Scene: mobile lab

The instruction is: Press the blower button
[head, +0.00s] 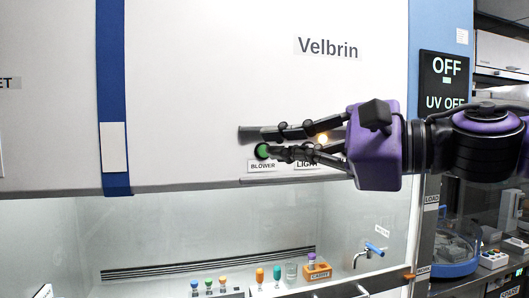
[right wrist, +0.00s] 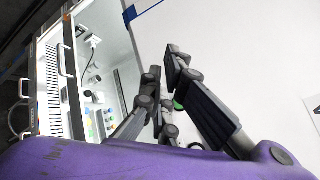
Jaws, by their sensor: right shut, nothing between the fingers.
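The blower button (head: 262,151) is a round green button above the BLOWER label (head: 263,166) on the white cabinet front. In the right wrist view a bit of green (right wrist: 178,105) shows between the finger parts. My right gripper (head: 260,141) comes in from the right with its fingers pointing left, shut and empty. Its fingertips are at the button in the head view and partly cover it; I cannot tell whether they touch it. The right wrist view also shows the gripper (right wrist: 166,70) close to the white panel. My left gripper is not in view.
Below the panel is the open cabinet with colored-capped tubes (head: 260,275), an orange rack (head: 318,272) and a tap (head: 368,254). A dark OFF display (head: 444,82) is at right.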

